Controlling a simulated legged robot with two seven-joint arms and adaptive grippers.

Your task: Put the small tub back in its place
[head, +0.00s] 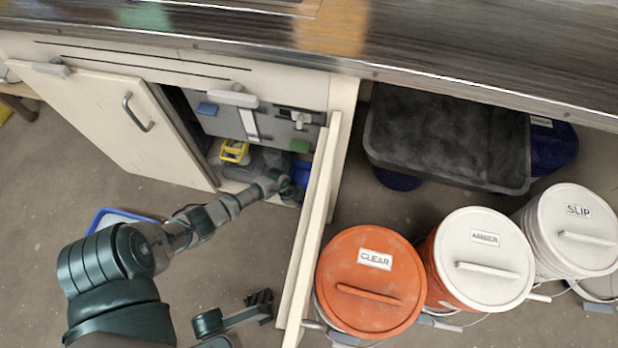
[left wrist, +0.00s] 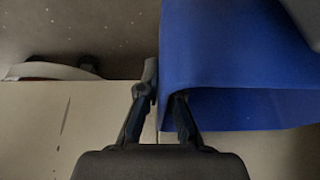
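A small blue tub (head: 302,172) is just inside the open cupboard, by its right side, partly hidden by my left gripper (head: 292,190). In the left wrist view the blue tub (left wrist: 225,60) fills the upper right. My left gripper (left wrist: 163,88) straddles the tub's wall at its left edge, one finger outside and the other's tip hidden behind the wall. The fingers look closed on it. My right gripper (head: 261,300) is low in the head view, left of the open door, and looks empty; its finger gap is unclear.
The open right cupboard door (head: 312,225) stands close beside my left gripper. A yellow basket (head: 235,151) is inside the cupboard. Lidded buckets, CLEAR (head: 362,268) among them, stand right of the door. A blue-rimmed tray (head: 118,216) lies on the floor at left.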

